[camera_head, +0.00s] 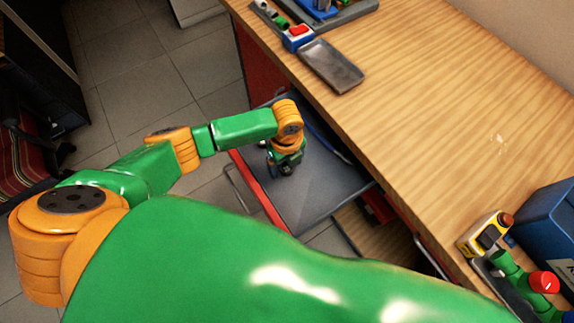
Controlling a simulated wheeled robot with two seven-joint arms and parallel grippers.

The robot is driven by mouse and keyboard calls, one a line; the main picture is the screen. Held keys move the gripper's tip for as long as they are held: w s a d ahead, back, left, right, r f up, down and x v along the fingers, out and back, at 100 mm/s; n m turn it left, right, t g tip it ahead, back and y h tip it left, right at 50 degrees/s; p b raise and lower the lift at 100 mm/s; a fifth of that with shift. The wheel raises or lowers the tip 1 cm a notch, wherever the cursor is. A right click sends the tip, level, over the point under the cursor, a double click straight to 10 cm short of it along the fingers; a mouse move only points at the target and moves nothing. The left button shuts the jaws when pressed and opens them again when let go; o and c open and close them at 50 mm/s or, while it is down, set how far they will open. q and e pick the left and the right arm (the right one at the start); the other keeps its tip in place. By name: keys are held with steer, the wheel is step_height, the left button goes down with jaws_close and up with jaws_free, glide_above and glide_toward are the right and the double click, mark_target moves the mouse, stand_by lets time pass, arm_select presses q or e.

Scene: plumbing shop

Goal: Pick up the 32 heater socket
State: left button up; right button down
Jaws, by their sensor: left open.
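My left gripper (286,170) reaches down into an open drawer (325,192) and is open. It is small in the picture and partly covered by my wrist. I cannot make out the 32 heater socket; any part under the gripper is hidden. A thin blue and grey item (328,142) lies along the drawer's far side, to the right of the gripper. My right gripper is not in view.
The drawer's red front (258,190) faces left, under the wooden workbench (430,110). The bench middle is mostly clear.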

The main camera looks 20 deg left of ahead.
arm_select(q)
steer(key=shift+w, duration=0.1)
steer(key=shift+s+r, duration=0.1)
steer(key=shift+s, duration=0.1)
steer(key=c, duration=0.9)
steer(key=shift+w, duration=0.1)
jaws_close()
